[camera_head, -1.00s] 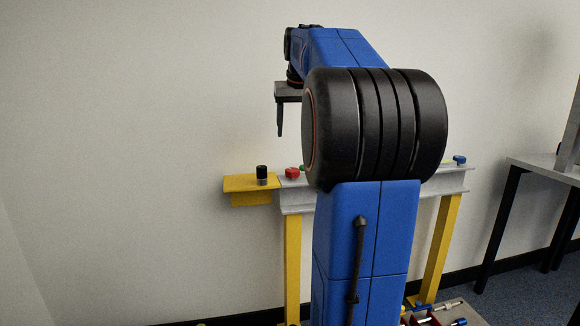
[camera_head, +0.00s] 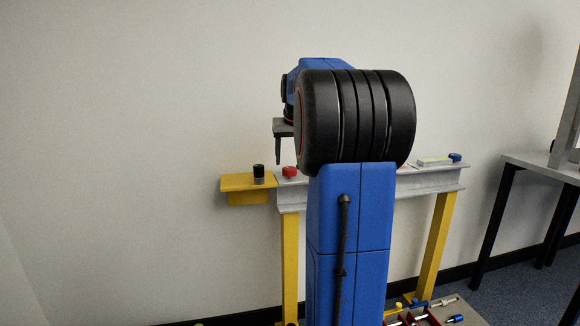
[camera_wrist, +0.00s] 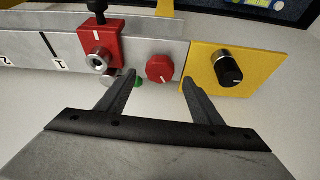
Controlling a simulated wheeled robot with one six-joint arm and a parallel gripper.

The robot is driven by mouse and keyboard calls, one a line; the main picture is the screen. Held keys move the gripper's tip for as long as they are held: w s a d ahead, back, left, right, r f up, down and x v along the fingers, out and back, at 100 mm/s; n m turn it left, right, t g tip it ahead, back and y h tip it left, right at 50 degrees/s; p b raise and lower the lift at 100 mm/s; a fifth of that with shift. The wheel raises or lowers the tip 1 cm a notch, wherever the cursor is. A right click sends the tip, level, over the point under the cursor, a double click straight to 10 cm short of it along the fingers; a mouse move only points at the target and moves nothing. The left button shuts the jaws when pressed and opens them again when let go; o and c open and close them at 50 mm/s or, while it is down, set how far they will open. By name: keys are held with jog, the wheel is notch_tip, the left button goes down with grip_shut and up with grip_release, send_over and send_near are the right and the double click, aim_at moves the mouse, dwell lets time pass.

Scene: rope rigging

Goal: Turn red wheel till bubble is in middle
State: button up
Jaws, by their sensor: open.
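A red knob (camera_wrist: 160,69) with a white line on its face sits on the grey beam (camera_wrist: 165,50), beside a yellow plate. It looks like the red wheel; a red piece (camera_head: 289,172) shows at that end in the head view. My gripper (camera_wrist: 158,77) is open, its two fingers apart on either side of the red knob in the wrist view, with nothing between them gripped. In the head view one gripper finger (camera_head: 278,150) hangs above the red piece. A pale yellow-white piece (camera_head: 433,161) lies at the beam's right end; I cannot make out a bubble.
A black knob (camera_wrist: 229,70) stands on the yellow plate (camera_wrist: 205,65). A red block (camera_wrist: 98,45) with a dark stem and a small green part (camera_wrist: 138,82) are close to the left finger. A blue knob (camera_head: 455,157) is at the beam's far end. My arm hides the beam's middle.

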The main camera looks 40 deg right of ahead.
aim_at(290, 169)
jog(key=shift+x, duration=2.05)
jog(key=c, duration=1.1)
